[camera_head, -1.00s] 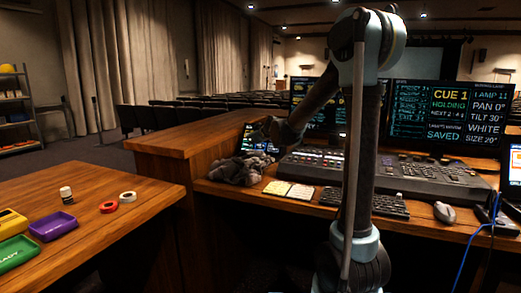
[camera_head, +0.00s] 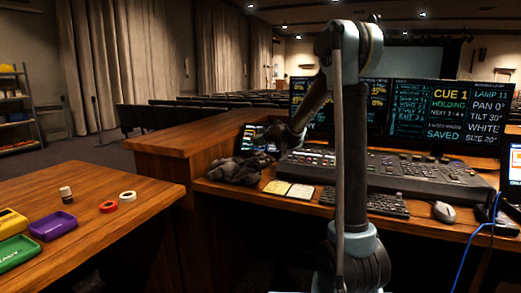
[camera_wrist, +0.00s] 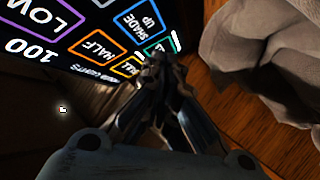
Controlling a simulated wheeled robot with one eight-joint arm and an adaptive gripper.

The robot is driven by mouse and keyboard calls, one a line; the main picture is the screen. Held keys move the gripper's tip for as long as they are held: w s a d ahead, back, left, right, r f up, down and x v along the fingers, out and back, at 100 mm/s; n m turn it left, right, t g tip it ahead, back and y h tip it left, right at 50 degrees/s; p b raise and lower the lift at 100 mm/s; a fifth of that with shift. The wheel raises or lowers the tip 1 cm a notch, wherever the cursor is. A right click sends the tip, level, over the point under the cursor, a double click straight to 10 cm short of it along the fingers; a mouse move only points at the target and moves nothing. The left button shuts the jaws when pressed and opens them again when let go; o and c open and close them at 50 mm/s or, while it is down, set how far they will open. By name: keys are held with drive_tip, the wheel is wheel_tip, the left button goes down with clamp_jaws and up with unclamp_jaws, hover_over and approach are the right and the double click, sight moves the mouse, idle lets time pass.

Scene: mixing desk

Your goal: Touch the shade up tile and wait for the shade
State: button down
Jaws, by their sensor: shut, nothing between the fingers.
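The touch panel (camera_head: 250,133) stands tilted on the desk, left of the mixing console. In the wrist view its dark screen (camera_wrist: 75,62) fills the upper left. The shade up tile (camera_wrist: 141,22) is blue-outlined near the top, with a green-edged tile (camera_wrist: 156,47) below it, partly hidden by my fingers. My gripper (camera_wrist: 157,62) is shut and empty. Its fingertips overlap the lower right of the screen, below the shade up tile; I cannot tell if they touch the glass. In the head view my gripper (camera_head: 268,137) is small and dark in front of the panel.
A grey crumpled cloth (camera_head: 236,170) lies just in front of the panel; it also shows close at right in the wrist view (camera_wrist: 265,45). Note pads (camera_head: 290,189), a keyboard (camera_head: 385,204), the console (camera_head: 420,178) and monitors (camera_head: 430,110) are to the right.

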drive_tip(key=shift+w+d+f, duration=0.2)
drive_tip(key=shift+w+f, duration=0.1)
drive_tip(key=shift+w, duration=0.2)
drive_tip(key=shift+w+d+f, duration=0.15)
drive_tip(key=shift+w+f, duration=0.1)
drive_tip(key=shift+w, duration=0.25)
drive_tip(key=shift+w, duration=0.15)
idle(0.8)
drive_tip(key=shift+w+d+f, duration=0.1)
drive_tip(key=shift+w+f, duration=0.05)
